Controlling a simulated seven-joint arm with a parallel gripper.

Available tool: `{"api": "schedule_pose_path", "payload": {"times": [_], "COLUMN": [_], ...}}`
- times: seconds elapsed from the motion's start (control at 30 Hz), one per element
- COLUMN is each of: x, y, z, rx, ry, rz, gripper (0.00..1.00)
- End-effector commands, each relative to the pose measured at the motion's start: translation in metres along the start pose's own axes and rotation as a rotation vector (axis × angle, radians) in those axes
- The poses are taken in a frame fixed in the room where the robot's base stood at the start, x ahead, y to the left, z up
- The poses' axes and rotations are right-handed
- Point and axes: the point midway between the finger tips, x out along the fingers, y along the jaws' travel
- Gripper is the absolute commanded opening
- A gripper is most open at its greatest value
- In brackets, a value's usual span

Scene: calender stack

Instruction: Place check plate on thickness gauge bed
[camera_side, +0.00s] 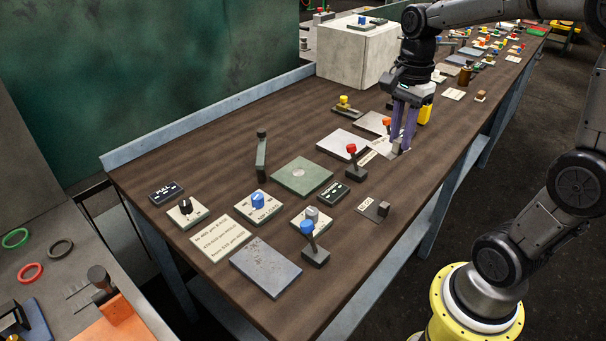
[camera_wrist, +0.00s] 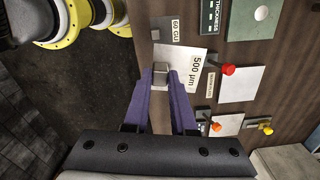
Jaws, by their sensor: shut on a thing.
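In the side view my gripper (camera_side: 403,143) is over the right part of the bench, fingers pointing down. In the wrist view my gripper (camera_wrist: 161,78) is shut on the grey block handle of a pale check plate (camera_wrist: 188,64) marked "500 µm". In the side view the plate (camera_side: 397,152) is mostly hidden by the fingers; I cannot tell whether it touches the bench. The thickness gauge bed, a green plate with a round pale spot (camera_side: 298,174), lies left of my gripper and is empty. It also shows in the wrist view (camera_wrist: 247,30), beside its "THICKNESS" label.
A red-knobbed lever (camera_side: 354,165) stands between my gripper and the bed. A green upright post (camera_side: 261,158) stands behind the bed. Pale plates (camera_side: 341,142) lie left of my gripper.

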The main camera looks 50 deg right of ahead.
Motion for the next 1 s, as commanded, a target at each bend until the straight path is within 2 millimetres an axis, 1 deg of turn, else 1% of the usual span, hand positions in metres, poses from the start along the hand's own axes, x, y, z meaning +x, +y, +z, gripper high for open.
{"api": "schedule_pose_path", "payload": {"times": [0.03, 0.1, 0.23, 0.33, 0.47, 0.53, 0.87, 0.9, 1.0], "x": [0.001, 0.002, 0.008, 0.013, 0.019, 0.023, 0.055, 0.060, 0.079], "y": [-0.015, -0.030, -0.045, -0.047, -0.053, -0.062, -0.134, -0.141, -0.154], "z": [0.015, 0.032, 0.059, 0.071, 0.078, 0.080, 0.085, 0.085, 0.086], "rx": [-0.028, -0.062, -0.140, -0.179, -0.201, -0.203, -0.202, -0.202, -0.202], "ry": [0.000, 0.000, 0.000, 0.000, 0.000, 0.000, 0.000, 0.000, 0.000], "rz": [0.002, 0.002, 0.000, 0.001, 0.000, 0.002, 0.001, 0.002, 0.004], "gripper": [0.00, 0.00, 0.00, 0.00, 0.00, 0.00, 0.00, 0.00, 0.00]}}
